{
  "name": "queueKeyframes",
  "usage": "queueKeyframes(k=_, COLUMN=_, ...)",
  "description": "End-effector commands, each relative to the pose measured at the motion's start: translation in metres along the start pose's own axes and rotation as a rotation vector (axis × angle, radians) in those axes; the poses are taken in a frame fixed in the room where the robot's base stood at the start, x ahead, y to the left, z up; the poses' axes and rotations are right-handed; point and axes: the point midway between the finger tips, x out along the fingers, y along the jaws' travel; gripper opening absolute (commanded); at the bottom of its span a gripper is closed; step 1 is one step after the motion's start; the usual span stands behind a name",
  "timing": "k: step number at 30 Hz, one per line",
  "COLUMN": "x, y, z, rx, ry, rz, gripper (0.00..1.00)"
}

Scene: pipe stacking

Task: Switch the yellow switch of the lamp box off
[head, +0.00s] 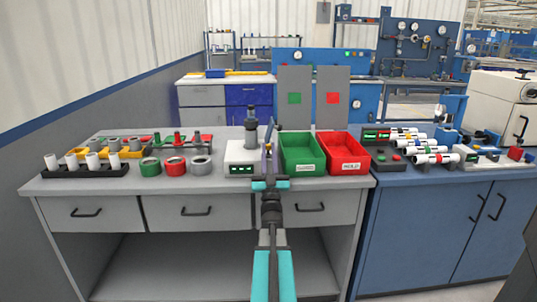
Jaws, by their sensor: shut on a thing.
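My gripper (268,154) is at the end of my dark and cyan arm, above the grey bench, at the right side of a white device (240,160) with green digits. It is small and partly merged with the things behind it. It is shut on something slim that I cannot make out. I cannot pick out a yellow switch or tell for sure which box is the lamp box. A dark box with a red and a green button (388,158) stands at the left end of the blue cabinet top, apart from my gripper.
A green bin (286,168) and a red bin (365,151) stand just right of my gripper. Rings, white pegs and a yellow rack (76,154) fill the bench's left. White pipes (432,158) lie on the blue cabinet. The bench's front strip is mostly clear.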

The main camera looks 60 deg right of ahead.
Motion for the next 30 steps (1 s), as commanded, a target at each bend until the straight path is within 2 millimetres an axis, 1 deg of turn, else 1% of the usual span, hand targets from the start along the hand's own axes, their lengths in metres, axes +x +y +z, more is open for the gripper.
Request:
queueKeyframes(k=6, x=0.002, y=0.002, z=-0.002, rx=0.001, ry=0.005, rz=0.003, gripper=0.0)
queueKeyframes(k=7, x=0.002, y=0.002, z=-0.002, rx=0.001, ry=0.005, rz=0.003, gripper=0.22)
queueKeyframes(k=9, x=0.002, y=0.002, z=-0.002, rx=0.001, ry=0.004, rz=0.003, gripper=0.34)
queueKeyframes(k=10, x=0.001, y=0.002, z=-0.002, rx=0.001, ry=0.004, rz=0.003, gripper=0.36)
queueKeyframes(k=19, x=0.0, y=0.001, z=-0.001, rx=0.0, ry=0.001, rz=0.001, gripper=0.36)
queueKeyframes(k=23, x=-0.004, y=0.0, z=0.0, rx=0.0, ry=0.0, rz=0.001, gripper=0.36)
queueKeyframes(k=26, x=-0.011, y=0.0, z=0.0, rx=0.0, ry=-0.001, rz=0.001, gripper=0.36)
queueKeyframes(k=30, x=-0.025, y=0.0, z=-0.001, rx=0.0, ry=0.0, rz=0.001, gripper=0.36)
